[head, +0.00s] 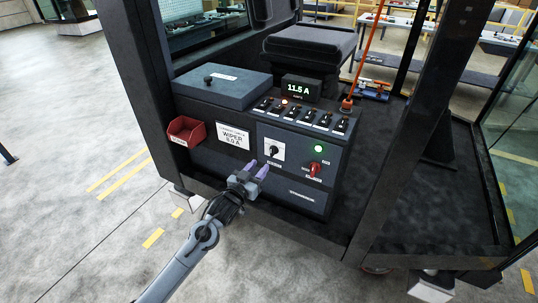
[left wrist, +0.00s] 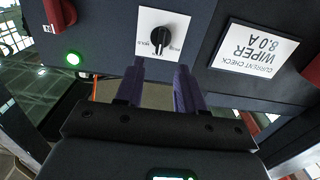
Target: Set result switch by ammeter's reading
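The result switch looks to be the black knob (head: 274,151) on a white plate; in the left wrist view the knob (left wrist: 160,37) stands roughly upright between two small labels, too small to read surely. My left gripper (head: 256,171) is open and empty, its purple fingers just below the knob and apart from it. My right gripper is not in view.
A red rotary switch (head: 315,168) and a lit green lamp (head: 318,149) sit right of the knob. A row of black toggles (head: 308,116) lines the sloped panel. A red bin (head: 186,131) hangs at the left. The floor before the console is clear.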

